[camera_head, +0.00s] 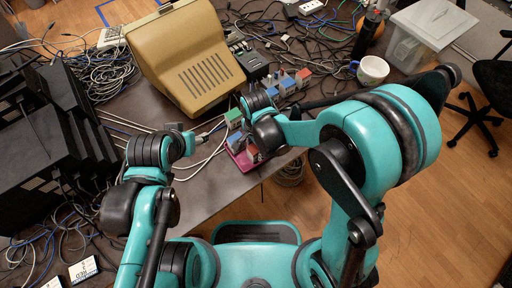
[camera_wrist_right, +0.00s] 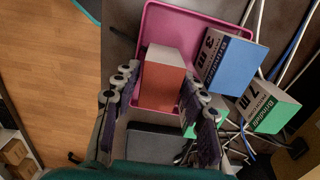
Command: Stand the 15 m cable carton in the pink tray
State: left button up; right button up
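A red-orange carton (camera_wrist_right: 163,85) with a pale side is between my right gripper's fingers (camera_wrist_right: 160,90) in the right wrist view, and both fingertips appear to touch its sides. Its length label does not show, so I cannot read whether it is the 15 m one. It is over the pink tray (camera_wrist_right: 190,20); I cannot tell whether it touches the floor of the tray. In the head view the red carton (camera_head: 253,153) is at the tray's (camera_head: 236,160) right end, below my right wrist. My left gripper (camera_head: 203,136) is left of the tray, its fingers too small to judge.
A blue 3 m carton (camera_wrist_right: 234,66) stands at the tray's right side in the wrist view. A green 7 m carton (camera_wrist_right: 272,108) is beside it, outside the tray. More cartons (camera_head: 287,85), a beige monitor (camera_head: 190,65) and a mug (camera_head: 372,70) are behind. Cables lie around.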

notch_tip(320, 180, up, 12)
jog(key=p, duration=0.5)
jog(key=s+d+r+n+t, duration=0.2)
jog(key=d+r+n, duration=0.3)
jog(key=d, duration=0.4)
jog(key=s+d+r+n+t, duration=0.3)
jog(key=d+r+n+t, duration=0.1)
jog(key=d, duration=0.4)
jog(key=shift+d+r+n+t, duration=0.4)
jog(key=shift+n+t, duration=0.2)
jog(key=shift+n, duration=0.3)
